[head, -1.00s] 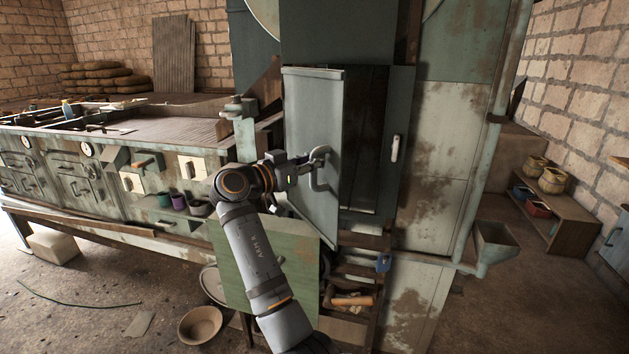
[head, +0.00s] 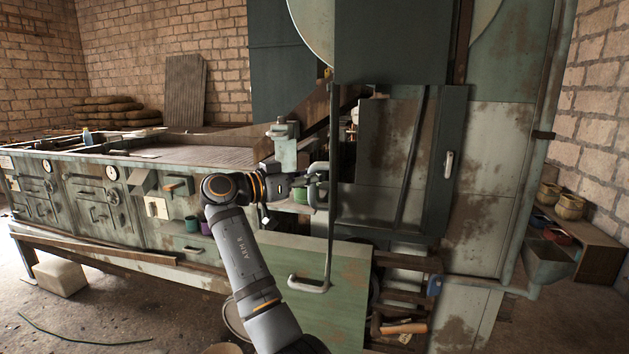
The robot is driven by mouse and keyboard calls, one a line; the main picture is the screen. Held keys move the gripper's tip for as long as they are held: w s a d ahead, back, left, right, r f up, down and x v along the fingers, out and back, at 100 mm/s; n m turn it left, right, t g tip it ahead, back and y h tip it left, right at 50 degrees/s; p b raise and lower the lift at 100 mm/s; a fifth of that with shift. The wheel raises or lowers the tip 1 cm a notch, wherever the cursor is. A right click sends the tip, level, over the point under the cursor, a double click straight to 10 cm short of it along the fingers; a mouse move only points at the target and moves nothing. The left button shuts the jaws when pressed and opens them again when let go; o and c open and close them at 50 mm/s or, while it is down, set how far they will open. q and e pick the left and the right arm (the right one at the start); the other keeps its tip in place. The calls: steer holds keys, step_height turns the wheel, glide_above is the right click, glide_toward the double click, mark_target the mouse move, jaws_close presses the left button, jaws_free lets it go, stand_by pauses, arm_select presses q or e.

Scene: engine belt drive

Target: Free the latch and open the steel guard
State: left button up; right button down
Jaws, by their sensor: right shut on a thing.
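The steel guard (head: 331,215) stands swung out and shows nearly edge-on as a thin upright strip. Its bent grey handle (head: 318,167) sticks out to the left. My right gripper (head: 307,187) is shut on this handle, left of the guard. Behind the guard the opening is uncovered, with a dark upright strip (head: 412,155), perhaps the belt, inside. A pale latch lever (head: 448,164) sits upright on the green frame right of the opening. My left gripper is not in view.
A pale green panel (head: 345,325) with a grey handle (head: 308,285) lies below the guard. A long bench machine (head: 90,205) fills the left. Shelves with a wooden-handled tool (head: 404,328) are at lower right of the panel. The floor at front left is mostly clear.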

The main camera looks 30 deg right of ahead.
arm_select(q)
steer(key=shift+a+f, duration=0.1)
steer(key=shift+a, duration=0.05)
arm_select(e)
steer(key=shift+w+a+f, duration=0.1)
steer(key=shift+a+f, duration=0.1)
steer(key=shift+f, duration=0.05)
steer(key=c, duration=1.6)
jaws_free()
steer(key=shift+a+r, duration=0.1)
steer(key=o, duration=0.3)
steer(key=shift+s+a+r, duration=0.2)
steer(key=shift+a+r, duration=0.05)
steer(key=shift+a, duration=0.05)
steer(key=shift+d, duration=0.2)
steer(key=shift+w, duration=0.1)
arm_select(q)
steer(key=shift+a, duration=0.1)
arm_select(e)
steer(key=a, duration=1.2)
steer(key=shift+f, duration=0.1)
